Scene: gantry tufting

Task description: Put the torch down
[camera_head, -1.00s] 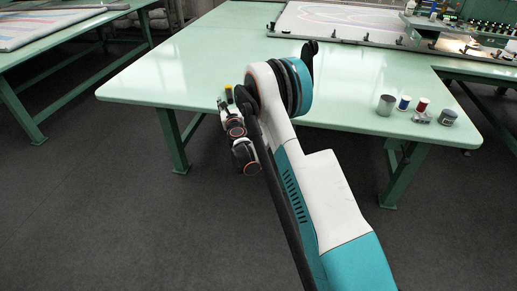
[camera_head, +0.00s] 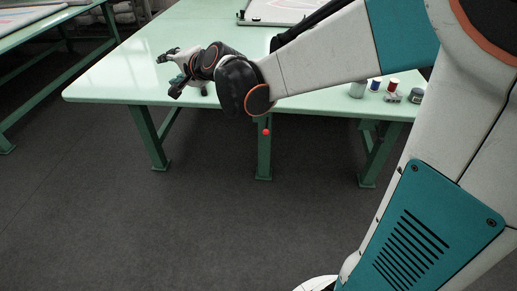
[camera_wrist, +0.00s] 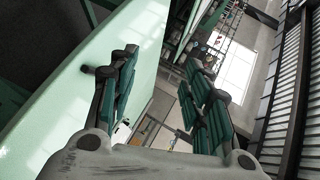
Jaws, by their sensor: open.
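My gripper (camera_head: 168,75) is open over the left part of the pale green table (camera_head: 110,84) in the head view, its fingers pointing left. In the wrist view my gripper (camera_wrist: 164,62) has its two teal-padded fingers spread apart, with nothing held between them. The table top (camera_wrist: 75,75) runs tilted along the left of that view. I cannot make out the torch for certain in any view. A small dark shape (camera_head: 204,89) shows just below my wrist at the table's front edge; I cannot tell whether it is the torch or part of my arm.
A grey cup (camera_head: 357,89), a blue spool (camera_head: 375,85), a red spool (camera_head: 393,84) and a dark-topped jar (camera_head: 416,95) stand at the table's right front. A framed white panel (camera_head: 280,12) lies at the back. Another table (camera_head: 35,35) stands at the left.

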